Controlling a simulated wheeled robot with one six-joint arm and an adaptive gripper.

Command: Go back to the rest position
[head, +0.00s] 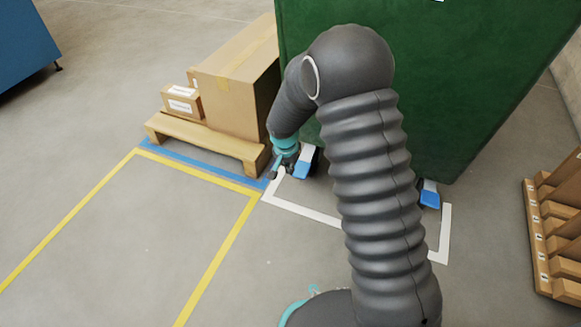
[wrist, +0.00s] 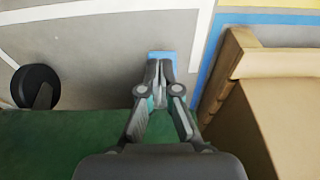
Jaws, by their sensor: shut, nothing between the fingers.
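My gripper (head: 276,172) is shut and empty, low near the floor at the left front corner of the large green machine body (head: 460,90). A blue caster pedal (head: 301,170) shows just right of the fingertips in the head view. In the wrist view my gripper (wrist: 160,80) points at a blue patch (wrist: 162,56), likely that pedal; I cannot tell if they touch. My dark, ribbed arm bends over in front of the green body and hides part of it.
A wooden pallet (head: 215,139) with a large carton (head: 232,95) and a small carton (head: 181,104) stands close left of my gripper. A second blue pedal (head: 430,198) is at the right. A wooden rack (head: 541,240) stands far right. Marked floor (head: 130,235) at left is free.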

